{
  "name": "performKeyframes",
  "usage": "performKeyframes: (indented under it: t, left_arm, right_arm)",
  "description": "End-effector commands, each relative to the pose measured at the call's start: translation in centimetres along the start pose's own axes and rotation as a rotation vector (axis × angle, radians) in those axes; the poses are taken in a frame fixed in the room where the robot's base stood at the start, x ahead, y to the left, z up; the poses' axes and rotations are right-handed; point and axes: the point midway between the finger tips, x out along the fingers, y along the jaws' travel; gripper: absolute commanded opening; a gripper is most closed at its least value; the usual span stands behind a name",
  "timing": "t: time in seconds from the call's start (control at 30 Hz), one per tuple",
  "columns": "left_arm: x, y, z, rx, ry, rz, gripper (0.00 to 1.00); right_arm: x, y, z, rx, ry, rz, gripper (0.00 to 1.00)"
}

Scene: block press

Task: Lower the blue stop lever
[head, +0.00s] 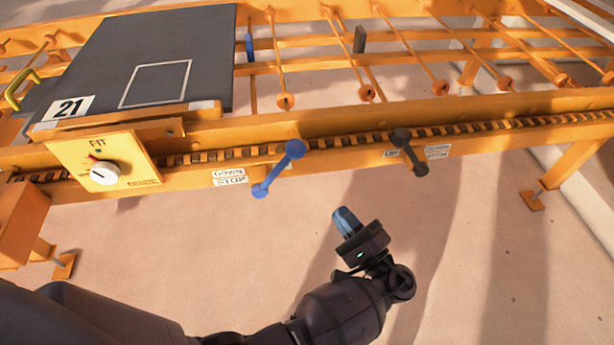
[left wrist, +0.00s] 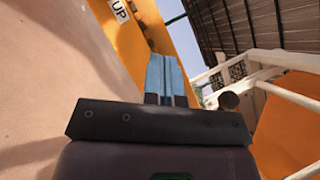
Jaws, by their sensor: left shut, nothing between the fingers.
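The blue lever (head: 278,170) is on the front rail of the orange frame, right of a label (head: 230,177) reading DOWN and STOP. It is tilted, with its upper right end on the rail and its lower left end hanging below. My left gripper (head: 343,218) is shut and empty. It is below and right of the blue lever, apart from it, in front of the rail. In the left wrist view its pale blue fingers (left wrist: 167,77) are together, and the blue lever is not seen. My right gripper is not in view.
A dark lever (head: 409,152) with labels beside it is on the rail, right of the blue lever. A FIT panel (head: 103,164) with a white knob is at left. The floor in front is clear.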

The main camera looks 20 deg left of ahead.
Motion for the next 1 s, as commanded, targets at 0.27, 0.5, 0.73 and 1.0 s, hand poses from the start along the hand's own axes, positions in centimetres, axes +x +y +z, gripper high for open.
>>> performKeyframes:
  t: [0.27, 0.5, 0.73, 1.0]
  left_arm:
    - [3.1, 0.1, 0.0, -0.001, -0.003, 0.001, 0.00]
    - [7.3, 0.1, 0.0, 0.000, -0.001, 0.000, 0.00]
    - [10.8, 0.1, 0.8, -0.001, -0.001, 0.000, 0.00]
    - [12.5, 0.1, 2.5, 0.000, 0.000, 0.001, 0.00]
  right_arm:
    - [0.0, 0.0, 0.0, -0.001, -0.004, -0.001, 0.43]
    - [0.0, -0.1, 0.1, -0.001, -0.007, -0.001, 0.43]
    - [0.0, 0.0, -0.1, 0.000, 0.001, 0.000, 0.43]
    - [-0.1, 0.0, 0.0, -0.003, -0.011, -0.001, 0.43]
